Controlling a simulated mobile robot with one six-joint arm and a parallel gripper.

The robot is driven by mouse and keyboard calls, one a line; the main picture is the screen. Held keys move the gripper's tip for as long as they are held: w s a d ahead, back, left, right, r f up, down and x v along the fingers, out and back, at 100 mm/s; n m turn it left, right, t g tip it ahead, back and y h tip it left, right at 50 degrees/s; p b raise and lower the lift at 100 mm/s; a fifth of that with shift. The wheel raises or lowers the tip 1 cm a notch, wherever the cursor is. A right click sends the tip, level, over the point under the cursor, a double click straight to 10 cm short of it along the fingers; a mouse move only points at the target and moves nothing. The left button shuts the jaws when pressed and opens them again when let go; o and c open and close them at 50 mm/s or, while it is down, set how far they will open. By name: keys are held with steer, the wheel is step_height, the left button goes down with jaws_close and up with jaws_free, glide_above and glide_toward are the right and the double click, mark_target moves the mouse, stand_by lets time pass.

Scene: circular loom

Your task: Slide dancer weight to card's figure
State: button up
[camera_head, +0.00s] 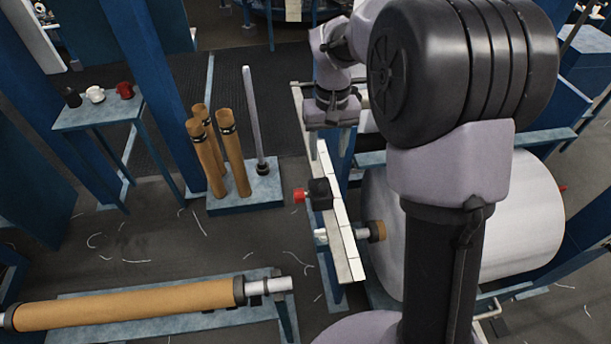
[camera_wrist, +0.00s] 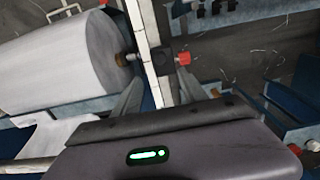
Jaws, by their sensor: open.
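The dancer weight, a black block (camera_head: 320,193) with a red knob (camera_head: 300,195), sits on a pale, marked bar (camera_head: 340,215). In the wrist view the black block (camera_wrist: 162,60) and red knob (camera_wrist: 184,58) show just beyond my fingers, on the same bar (camera_wrist: 146,40). My gripper (camera_wrist: 160,88) is open and empty, its two fingers spread either side of the bar's line, apart from the weight as far as I can tell. In the head view its fingers are small and partly hidden. I cannot make out a card with a readable figure.
A large white roll (camera_head: 525,225) stands right of the bar, partly behind my arm. Several brown tubes (camera_head: 235,155) and a grey post (camera_head: 253,120) stand on a blue base to the left. A long brown roll (camera_head: 130,305) lies at front left.

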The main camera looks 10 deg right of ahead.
mark_target(324, 185)
step_height(324, 185, down, 14)
steer(key=b, duration=0.3)
steer(key=shift+r, duration=0.2)
steer(key=shift+w+a+f, duration=0.1)
steer(key=shift+f, duration=0.3)
jaws_close()
steer(key=shift+r, duration=0.1)
stand_by(0.5)
